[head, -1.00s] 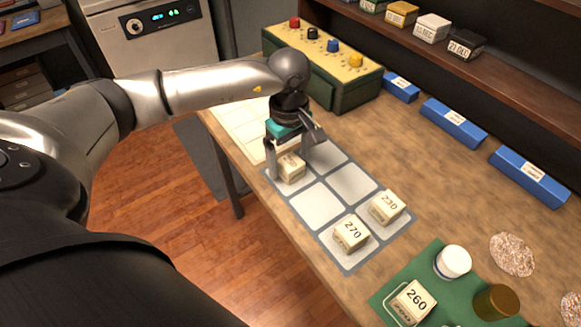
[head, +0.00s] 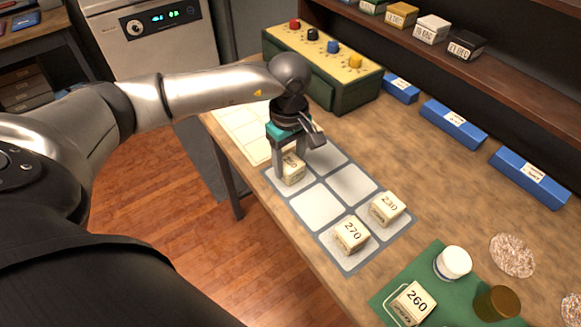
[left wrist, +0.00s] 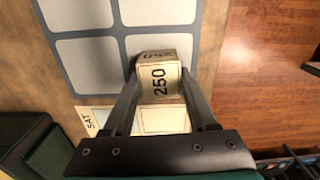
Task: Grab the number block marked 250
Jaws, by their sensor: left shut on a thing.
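The number block marked 250 (left wrist: 160,82) shows its top label in the left wrist view, between the two fingers of my left gripper (left wrist: 160,95). In the head view the block (head: 293,170) stands on the far left cell of the grey grid mat (head: 321,207), partly covered by the fingers. My left gripper (head: 290,164) is shut on it from above. Whether the block is clear of the mat is hard to tell. My right gripper is not in view.
Blocks 270 (head: 351,235) and 230 (head: 387,208) sit on the mat's near cells. Block 260 (head: 412,302) lies on a green mat (head: 432,263) by a white-lidded jar (head: 453,262). A button box (head: 325,65) stands behind my gripper; blue bars (head: 453,123) line the back.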

